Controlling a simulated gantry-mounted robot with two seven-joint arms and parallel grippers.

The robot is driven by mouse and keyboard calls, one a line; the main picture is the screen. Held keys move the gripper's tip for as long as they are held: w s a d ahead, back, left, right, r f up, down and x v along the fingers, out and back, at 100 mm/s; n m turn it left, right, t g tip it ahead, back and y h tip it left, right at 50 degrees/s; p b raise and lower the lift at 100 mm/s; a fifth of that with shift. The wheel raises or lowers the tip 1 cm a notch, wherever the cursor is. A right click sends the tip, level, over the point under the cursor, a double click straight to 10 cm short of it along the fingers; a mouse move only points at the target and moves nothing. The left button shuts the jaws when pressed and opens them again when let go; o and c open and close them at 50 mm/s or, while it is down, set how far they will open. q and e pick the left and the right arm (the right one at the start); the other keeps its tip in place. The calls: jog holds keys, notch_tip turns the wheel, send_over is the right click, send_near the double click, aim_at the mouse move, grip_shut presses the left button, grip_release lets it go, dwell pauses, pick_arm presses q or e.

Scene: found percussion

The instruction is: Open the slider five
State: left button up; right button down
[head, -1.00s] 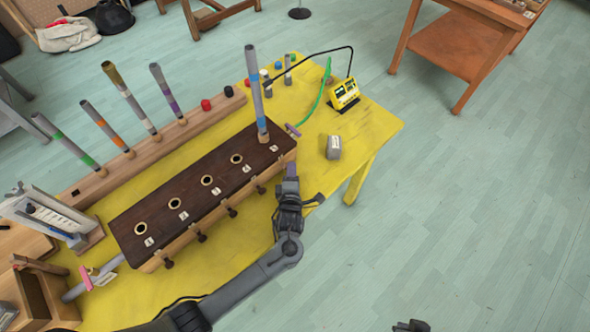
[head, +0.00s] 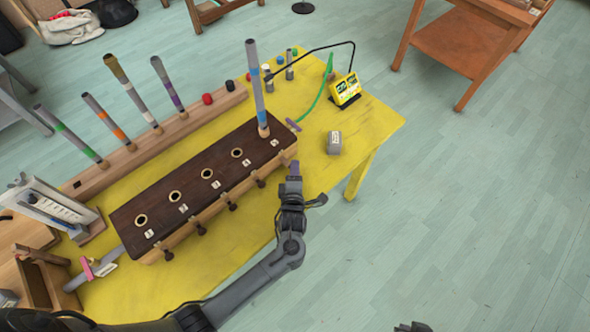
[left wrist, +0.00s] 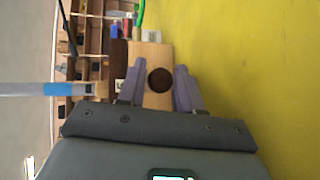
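The long dark wooden box (head: 190,185) lies on the yellow table with numbered holes along its top and dark slider knobs along its front side. A grey tube with a blue band (head: 257,90) stands upright in the hole at its far right end. My left gripper (head: 294,166) is at the front side of that end. In the left wrist view the gripper (left wrist: 159,70) is open, and the round dark slider knob (left wrist: 160,80) shows between its fingers. I cannot tell whether they touch it. Only a dark piece, perhaps my right gripper (head: 412,327), shows at the bottom edge.
A grey block (head: 334,143) and a yellow device (head: 345,89) with a display stand on the yellow table (head: 375,125), right of the box. Several banded tubes stand in a wooden rail (head: 150,140) behind it. A metal chute (head: 60,215) stands at the left.

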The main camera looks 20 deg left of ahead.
pick_arm(q)
jog(key=p+v, duration=0.1)
jog(key=v, duration=0.9)
jog(key=shift+s+d, duration=0.1)
